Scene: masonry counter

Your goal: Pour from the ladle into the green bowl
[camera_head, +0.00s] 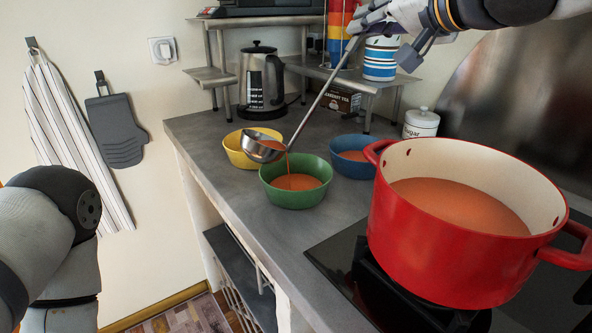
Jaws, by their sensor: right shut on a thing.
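A metal ladle (255,152) is tilted above the left rim of the green bowl (289,199). A thin stream of orange soup falls from it into the green bowl, which holds some soup. My right gripper (372,27) is at the top, shut on the upper end of the ladle's long handle; the arm partly hides it. Of my left arm only links show at the left edge; its gripper is out of view.
A large red pot (466,254) of soup stands on the black hob at the right. A yellow bowl (236,150) and a blue bowl (350,168) with soup flank the green one. A kettle (259,78), a metal shelf and a sugar jar (421,123) stand behind.

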